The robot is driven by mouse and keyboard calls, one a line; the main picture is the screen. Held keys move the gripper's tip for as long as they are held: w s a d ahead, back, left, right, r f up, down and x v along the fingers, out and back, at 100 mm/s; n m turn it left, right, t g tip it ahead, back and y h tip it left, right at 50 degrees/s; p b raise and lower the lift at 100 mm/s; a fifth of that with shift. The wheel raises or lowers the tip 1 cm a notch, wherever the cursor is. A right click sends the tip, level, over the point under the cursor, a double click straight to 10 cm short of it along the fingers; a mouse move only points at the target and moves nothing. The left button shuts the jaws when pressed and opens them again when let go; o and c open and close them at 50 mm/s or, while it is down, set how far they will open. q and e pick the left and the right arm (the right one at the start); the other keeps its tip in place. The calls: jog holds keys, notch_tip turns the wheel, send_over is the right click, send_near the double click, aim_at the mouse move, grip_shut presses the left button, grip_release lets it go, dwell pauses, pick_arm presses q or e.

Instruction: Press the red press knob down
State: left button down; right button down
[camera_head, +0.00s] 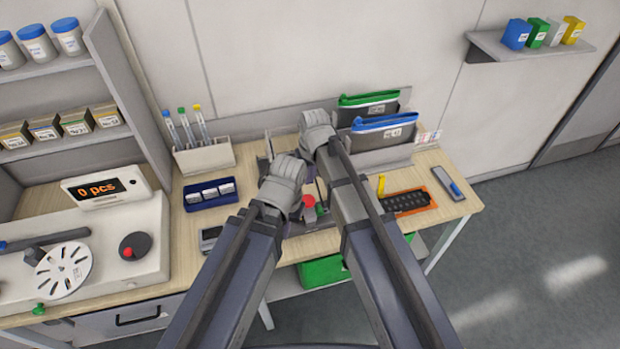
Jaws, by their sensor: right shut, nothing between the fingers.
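A small red knob (308,202) shows in the narrow gap between my two forearms, low over the table; I take it to be the press knob. Most of what it sits on is hidden by my arms. My right gripper (320,187) is shut and empty, reaching down beside the knob, mostly covered by its own arm. Whether it touches the knob cannot be told. My left wrist (284,180) is just left of the knob, and its fingers are hidden.
A white counter (104,189) reading "0 pcs" stands left, with a red-knobbed black dial (135,246). A blue tray (210,202) and a pen holder (204,157) lie between. Green and blue pouches (384,132) stand behind; an orange-edged black tray (402,201) lies right.

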aim_at(308, 201)
jog(key=f+b, duration=0.5)
jog(key=f, duration=0.1)
jog(key=w+f+b, duration=0.1)
jog(key=f+b, duration=0.2)
jog(key=shift+a+f+b, duration=0.25)
jog(key=shift+f+b, duration=0.1)
jog(key=shift+f, duration=0.05)
notch_tip(308, 201, down, 2)
jog(key=shift+s+f+b, duration=0.1)
jog(key=shift+b, duration=1.05)
jog(key=shift+s, duration=0.1)
jog(key=shift+r, duration=0.2)
jog(key=shift+r+p, duration=0.7)
jog(key=shift+p, duration=0.3)
notch_tip(308, 201, up, 13)
jog(key=s+p, duration=0.1)
jog(key=p, duration=1.1)
jog(key=shift+d+f, duration=0.2)
jog(key=shift+d, duration=0.15)
